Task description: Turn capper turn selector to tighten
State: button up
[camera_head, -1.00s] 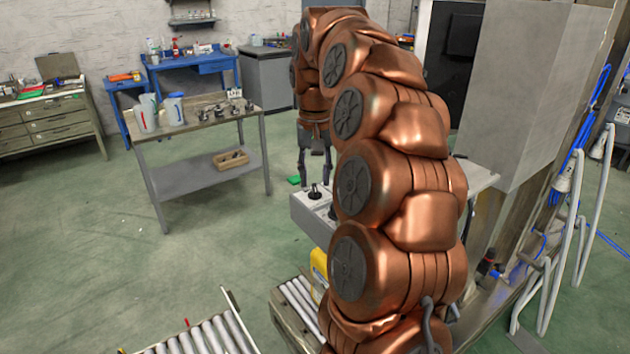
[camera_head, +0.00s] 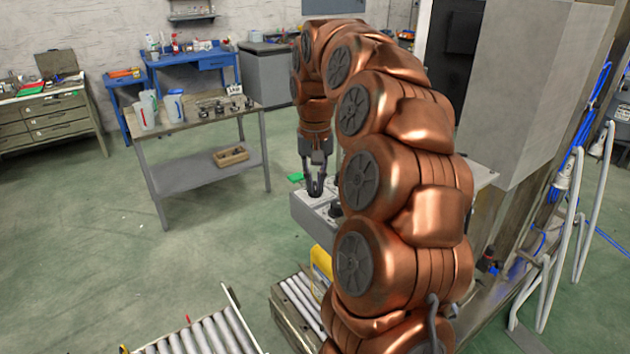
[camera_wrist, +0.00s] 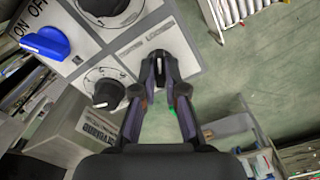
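The control panel (camera_wrist: 133,58) fills the upper left of the wrist view. The turn selector (camera_wrist: 159,66), black with a white line, stands at the panel's right part below two small printed labels too blurred to read fully. My gripper (camera_wrist: 160,76) points down at it with one finger on each side, the fingertips drawn in against the selector. In the head view my gripper (camera_head: 315,192) is over the grey panel box (camera_head: 306,215), its tips close together and covering the selector.
The wrist view also shows a blue ON/OFF switch (camera_wrist: 46,43), a black dial (camera_wrist: 104,92) left of my gripper and another dial (camera_wrist: 103,8) above. Roller conveyors (camera_head: 200,338) lie in front, and a workbench (camera_head: 200,130) stands back left.

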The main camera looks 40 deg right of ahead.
grip_shut()
jog(key=shift+n, duration=0.4)
jog(key=shift+f+n+b, duration=0.1)
jog(key=shift+n+b, duration=0.35)
jog(key=shift+n, duration=0.15)
jog(key=n, duration=0.3)
jog(key=shift+n+b, duration=0.3)
jog(key=n, duration=0.6)
jog(key=shift+n, duration=0.3)
